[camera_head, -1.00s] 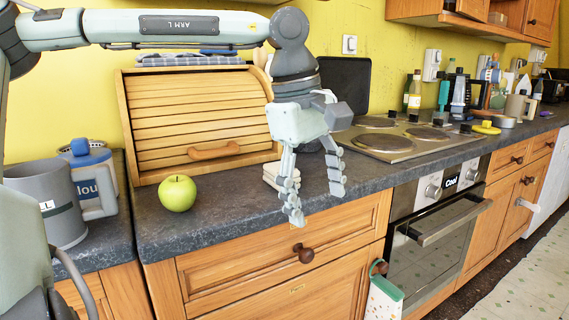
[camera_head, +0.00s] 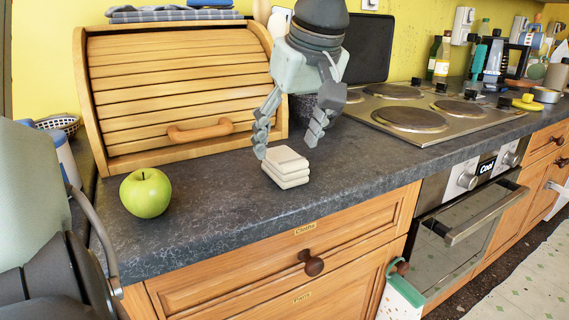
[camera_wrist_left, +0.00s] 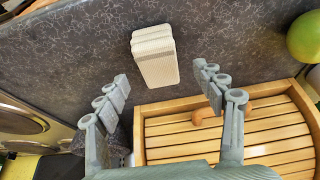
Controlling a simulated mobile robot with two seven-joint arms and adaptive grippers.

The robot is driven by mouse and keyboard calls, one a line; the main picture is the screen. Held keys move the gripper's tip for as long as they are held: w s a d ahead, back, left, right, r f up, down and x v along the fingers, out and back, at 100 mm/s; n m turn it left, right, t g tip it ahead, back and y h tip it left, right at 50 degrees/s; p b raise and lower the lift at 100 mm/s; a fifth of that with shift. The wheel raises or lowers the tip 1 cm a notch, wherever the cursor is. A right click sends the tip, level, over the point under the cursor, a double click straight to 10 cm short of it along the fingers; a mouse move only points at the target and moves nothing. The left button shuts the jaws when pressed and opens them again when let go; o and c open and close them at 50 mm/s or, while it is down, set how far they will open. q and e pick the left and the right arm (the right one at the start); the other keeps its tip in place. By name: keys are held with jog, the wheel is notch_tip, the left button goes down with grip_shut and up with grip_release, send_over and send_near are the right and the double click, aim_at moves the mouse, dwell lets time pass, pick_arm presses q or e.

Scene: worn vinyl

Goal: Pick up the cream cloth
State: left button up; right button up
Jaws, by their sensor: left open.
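The cream cloth (camera_head: 286,167) is a small folded stack lying on the dark worktop, in front of the right end of the bread bin. In the left wrist view the cloth (camera_wrist_left: 154,55) lies ahead of the fingertips, roughly midway between them. My left gripper (camera_head: 287,148) is open above and just behind the cloth, with one finger to each side. In the left wrist view the left gripper (camera_wrist_left: 163,85) holds nothing. My right gripper is not in view.
A wooden bread bin (camera_head: 170,88) stands close behind the cloth. A green apple (camera_head: 146,193) sits to the left. The hob (camera_head: 425,112) is to the right. The worktop (camera_head: 225,215) is bare in front, above wooden drawers.

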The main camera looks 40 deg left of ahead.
aim_at(284, 154)
pick_arm(q)
jog(key=x, duration=0.4)
jog(key=shift+w, duration=0.15)
jog(key=shift+c, duration=0.7)
jog(key=c, duration=1.1)
jog(key=shift+r, duration=0.45)
jog(key=r, duration=0.3)
jog(key=shift+s+a+r, duration=0.1)
jog(key=shift+s+r, duration=0.15)
jog(key=shift+r, duration=0.05)
jog(key=shift+s+a+r, duration=0.2)
jog(key=shift+s+r, duration=0.85)
jog(key=shift+s, duration=0.8)
jog(key=shift+s+a+r, duration=0.25)
jog(key=shift+s+r, duration=0.85)
jog(key=shift+s, duration=0.75)
jog(key=shift+s+a+r, duration=0.2)
jog(key=shift+s+r, duration=0.85)
jog(key=shift+s, duration=0.8)
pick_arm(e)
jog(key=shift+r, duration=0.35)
